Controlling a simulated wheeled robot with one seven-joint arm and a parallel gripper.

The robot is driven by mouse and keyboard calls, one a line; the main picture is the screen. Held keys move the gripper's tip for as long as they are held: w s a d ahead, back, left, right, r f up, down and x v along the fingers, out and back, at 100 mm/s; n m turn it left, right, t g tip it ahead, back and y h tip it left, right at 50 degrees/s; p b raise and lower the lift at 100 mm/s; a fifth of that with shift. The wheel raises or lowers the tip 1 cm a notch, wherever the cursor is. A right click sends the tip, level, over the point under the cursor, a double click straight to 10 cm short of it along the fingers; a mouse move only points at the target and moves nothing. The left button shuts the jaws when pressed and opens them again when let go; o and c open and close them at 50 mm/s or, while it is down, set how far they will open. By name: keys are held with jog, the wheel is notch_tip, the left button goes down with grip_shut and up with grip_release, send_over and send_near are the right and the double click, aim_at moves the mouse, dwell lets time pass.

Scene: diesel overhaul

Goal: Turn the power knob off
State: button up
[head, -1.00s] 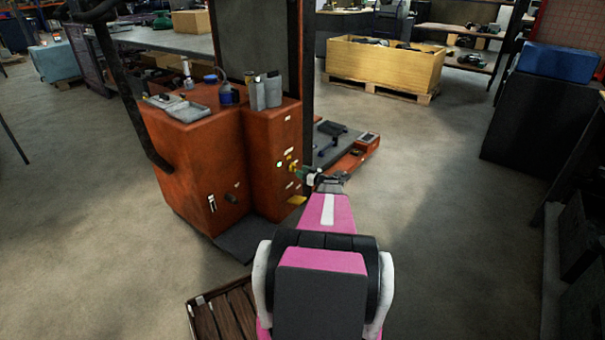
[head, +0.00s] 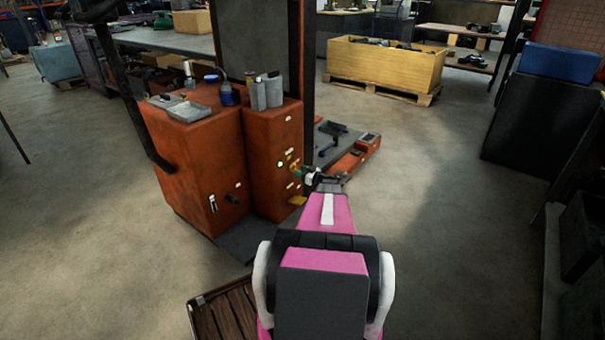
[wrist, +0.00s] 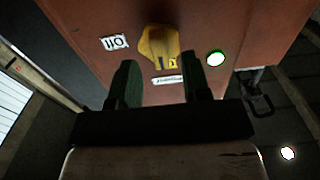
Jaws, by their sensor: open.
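Bottles (head: 267,92) and a grey tray (head: 188,111) stand on the cabinet. A dark post (head: 308,90) rises behind my gripper. A wooden crate (head: 385,66) stands at the back, and a slatted pallet (head: 228,312) lies at the front.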

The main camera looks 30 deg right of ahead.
jog(key=shift+x, duration=1.1)
